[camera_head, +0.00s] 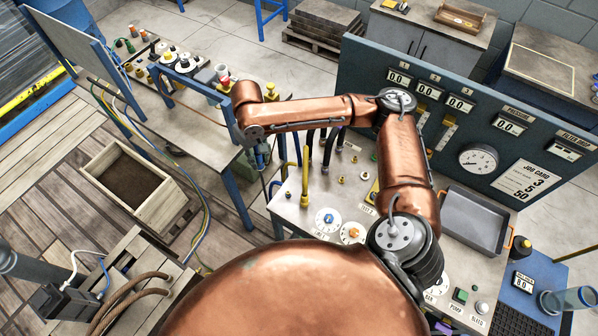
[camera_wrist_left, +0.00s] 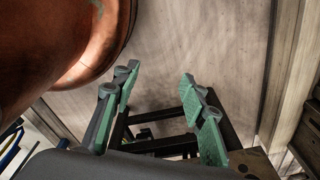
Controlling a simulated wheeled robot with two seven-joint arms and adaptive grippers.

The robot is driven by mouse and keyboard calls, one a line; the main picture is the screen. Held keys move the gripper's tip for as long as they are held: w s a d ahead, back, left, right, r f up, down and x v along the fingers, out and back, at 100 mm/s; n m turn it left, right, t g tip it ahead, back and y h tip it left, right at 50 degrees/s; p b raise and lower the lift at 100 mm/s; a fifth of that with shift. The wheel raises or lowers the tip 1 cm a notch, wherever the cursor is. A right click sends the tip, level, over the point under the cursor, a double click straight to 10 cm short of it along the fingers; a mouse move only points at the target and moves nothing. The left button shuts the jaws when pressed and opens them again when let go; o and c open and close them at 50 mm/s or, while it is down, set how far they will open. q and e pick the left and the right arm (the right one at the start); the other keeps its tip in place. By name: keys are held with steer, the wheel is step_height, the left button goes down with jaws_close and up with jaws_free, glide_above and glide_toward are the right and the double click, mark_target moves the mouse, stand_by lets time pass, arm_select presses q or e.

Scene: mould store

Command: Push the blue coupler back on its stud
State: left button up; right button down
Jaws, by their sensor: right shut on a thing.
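My right gripper (camera_head: 261,157) hangs at the end of my copper arm, over the gap between the left bench and the middle bench. It is small and partly hidden by the wrist. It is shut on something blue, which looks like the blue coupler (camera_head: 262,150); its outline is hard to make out. I cannot tell which fitting is its stud, or whether the two touch. My left gripper (camera_wrist_left: 158,80) shows in the left wrist view, its green-padded fingers apart with nothing between them.
The middle bench (camera_head: 345,185) carries upright posts, black hoses, small yellow fittings and round dials. A gauge panel (camera_head: 470,115) stands behind it, with a grey tray (camera_head: 475,222) in front. A wooden crate (camera_head: 133,187) sits on the floor at left, near loose hoses.

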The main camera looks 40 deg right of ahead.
steer(key=s+d+f+n+p, duration=0.2)
steer(key=f+p, duration=0.1)
steer(key=s+d+f+n+p, duration=0.1)
steer(key=s+f+n+p, duration=0.1)
steer(key=f+p, duration=0.1)
steer(key=s+d+f+n+p, duration=0.2)
steer(key=s+f+p, duration=0.1)
steer(key=f, duration=0.2)
steer(key=shift+d+f+n, duration=0.2)
steer(key=shift+d+n, duration=0.1)
steer(key=shift+d, duration=0.05)
steer(key=shift+f+p, duration=0.15)
steer(key=shift+p, duration=0.15)
steer(key=shift+f, duration=0.3)
steer(key=shift+s+p, duration=0.15)
steer(key=shift+p, duration=0.5)
steer(key=shift+f+p, duration=0.1)
steer(key=shift+p, duration=0.3)
stand_by(0.7)
steer(key=shift+f, duration=1.3)
stand_by(1.9)
